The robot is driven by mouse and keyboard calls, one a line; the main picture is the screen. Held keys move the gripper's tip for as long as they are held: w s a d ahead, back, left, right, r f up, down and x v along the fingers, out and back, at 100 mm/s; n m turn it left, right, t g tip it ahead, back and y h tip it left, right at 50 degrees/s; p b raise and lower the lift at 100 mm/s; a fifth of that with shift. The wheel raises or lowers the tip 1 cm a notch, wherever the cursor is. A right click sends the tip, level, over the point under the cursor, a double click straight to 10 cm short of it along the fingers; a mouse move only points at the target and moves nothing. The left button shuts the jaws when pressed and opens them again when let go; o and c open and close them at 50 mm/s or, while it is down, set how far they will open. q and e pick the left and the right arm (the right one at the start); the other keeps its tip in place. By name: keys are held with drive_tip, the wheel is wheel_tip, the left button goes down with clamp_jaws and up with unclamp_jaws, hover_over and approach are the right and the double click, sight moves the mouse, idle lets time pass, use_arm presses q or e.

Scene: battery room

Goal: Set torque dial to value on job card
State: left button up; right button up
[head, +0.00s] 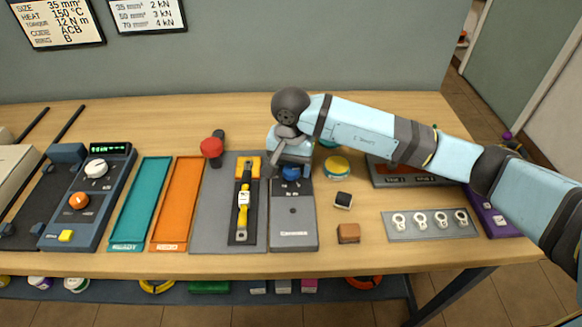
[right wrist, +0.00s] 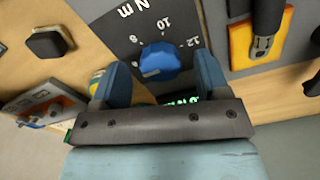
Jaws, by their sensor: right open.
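The torque dial is a blue knob (head: 291,173) on a grey panel (head: 293,215); the right wrist view shows the same knob (right wrist: 158,60) beside the printed marks 8, 10, 12 and "N m". My right gripper (right wrist: 161,68) is open, with one finger on each side of the knob; I cannot tell whether they touch it. A green readout (right wrist: 181,100) is partly hidden by the gripper and hard to read. The job card (head: 57,18) on the wall lists 35 mm², 150 °C and torque 12 N m. My left gripper is out of view.
A battery tool or cable piece lies in a grey tray (head: 212,225) left of the panel, with a red knob (head: 211,148) behind. A heater unit (head: 85,205) with white and orange knobs stands left. Small blocks (head: 348,233) and a lug strip (head: 430,225) lie right.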

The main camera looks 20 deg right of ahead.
drive_tip(key=shift+f, duration=0.6)
drive_tip(key=c, duration=0.9)
drive_tip(key=shift+c, duration=0.2)
